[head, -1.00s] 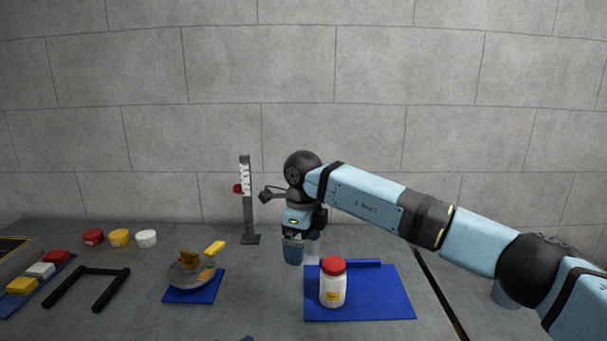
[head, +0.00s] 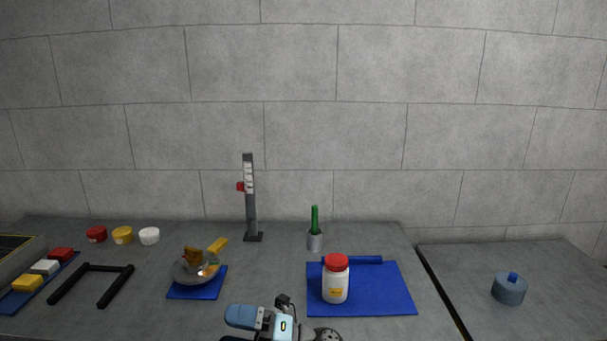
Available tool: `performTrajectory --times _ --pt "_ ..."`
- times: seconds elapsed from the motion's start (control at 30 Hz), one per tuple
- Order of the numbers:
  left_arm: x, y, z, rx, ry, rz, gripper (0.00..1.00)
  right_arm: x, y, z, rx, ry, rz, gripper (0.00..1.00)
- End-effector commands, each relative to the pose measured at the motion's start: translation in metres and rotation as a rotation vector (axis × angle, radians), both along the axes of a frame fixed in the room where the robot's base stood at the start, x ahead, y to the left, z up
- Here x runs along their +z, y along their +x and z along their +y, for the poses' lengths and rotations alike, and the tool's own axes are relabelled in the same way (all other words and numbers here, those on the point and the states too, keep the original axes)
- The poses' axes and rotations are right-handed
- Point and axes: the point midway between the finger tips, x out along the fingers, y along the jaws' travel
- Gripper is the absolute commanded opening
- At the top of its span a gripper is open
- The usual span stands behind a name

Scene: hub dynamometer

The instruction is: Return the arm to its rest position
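My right gripper (head: 242,317) shows at the bottom edge of the head view, low in front of the bench and pointing left. Its light-blue finger end and dark wrist joint show, and the rest of the arm is out of frame below. It is apart from the things on the bench. I see nothing clearly held in it, but the finger gap is not clear. My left gripper is not in view.
A white jar with red lid (head: 335,281) stands on a blue mat (head: 388,293). Behind are a grey cup with a green item (head: 315,236) and an upright gauge post (head: 250,200). Left are a pan (head: 187,272), black frame (head: 93,268) and small tubs (head: 122,235). A blue-grey weight (head: 509,290) sits right.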

Motion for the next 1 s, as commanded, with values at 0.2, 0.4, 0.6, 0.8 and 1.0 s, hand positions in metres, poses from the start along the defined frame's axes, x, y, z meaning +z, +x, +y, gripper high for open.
performTrajectory --times 0.2,0.4,0.6,0.8,1.0 --pt "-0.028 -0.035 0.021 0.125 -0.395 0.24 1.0 -0.04 0.002 -0.07 -0.317 0.288 0.516 0.94" --pt "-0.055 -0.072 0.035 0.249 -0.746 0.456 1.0 -0.113 -0.015 -0.153 -0.601 0.466 1.002 0.94" --pt "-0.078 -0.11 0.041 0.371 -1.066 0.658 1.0 -0.194 -0.07 -0.228 -0.847 0.571 1.457 0.94" --pt "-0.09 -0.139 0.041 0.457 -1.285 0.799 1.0 -0.246 -0.133 -0.275 -1.005 0.609 1.775 0.94" --pt "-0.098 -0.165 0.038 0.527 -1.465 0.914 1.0 -0.279 -0.197 -0.307 -1.12 0.622 2.033 0.94"
